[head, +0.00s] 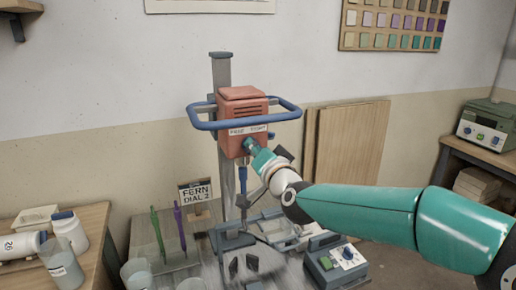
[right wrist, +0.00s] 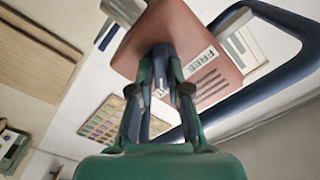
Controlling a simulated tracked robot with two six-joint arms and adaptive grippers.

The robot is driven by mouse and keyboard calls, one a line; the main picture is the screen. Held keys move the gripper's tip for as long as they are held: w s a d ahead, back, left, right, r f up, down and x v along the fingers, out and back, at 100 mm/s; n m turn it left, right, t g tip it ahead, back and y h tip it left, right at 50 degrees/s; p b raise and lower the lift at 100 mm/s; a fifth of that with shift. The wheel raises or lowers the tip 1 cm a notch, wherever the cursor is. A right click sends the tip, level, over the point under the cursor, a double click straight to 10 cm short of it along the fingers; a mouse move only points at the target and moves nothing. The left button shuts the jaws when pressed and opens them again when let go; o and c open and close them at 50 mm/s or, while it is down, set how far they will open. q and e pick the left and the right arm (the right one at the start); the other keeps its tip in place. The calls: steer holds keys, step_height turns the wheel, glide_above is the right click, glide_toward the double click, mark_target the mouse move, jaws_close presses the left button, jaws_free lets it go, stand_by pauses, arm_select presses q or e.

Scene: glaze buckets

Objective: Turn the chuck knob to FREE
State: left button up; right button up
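The red mixer head (head: 243,112) sits high on a grey post, with a white label strip (head: 248,129) on its front reading FREE at the left. The label's right-hand word is too small to read surely. My right gripper (head: 250,146) reaches the front of the head just under this label. In the right wrist view its two fingers (right wrist: 160,78) are closed around the dark chuck knob (right wrist: 159,54), one on each side. The knob's pointer is hidden. FREE also shows on the label (right wrist: 201,63) there. My left gripper is not in view.
A blue ring handle (head: 203,126) surrounds the head, close to my right gripper. A shaft (head: 243,180) hangs below. A sign (head: 196,192) reads FERN DIAL 2.

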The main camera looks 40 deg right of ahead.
jaws_close()
steer(key=shift+a+f+n+p, duration=0.15)
steer(key=shift+n+p, duration=0.45)
steer(key=shift+n, duration=2.35)
steer(key=shift+a+f+n+p, duration=0.1)
steer(key=shift+n+p, duration=0.5)
steer(key=shift+n, duration=2.4)
steer(key=shift+a+f+n+p, duration=0.15)
steer(key=shift+n+p, duration=0.45)
steer(key=shift+n, duration=2.35)
steer(key=shift+r, duration=0.1)
steer(key=o, duration=0.6)
jaws_free()
steer(key=shift+r, duration=0.15)
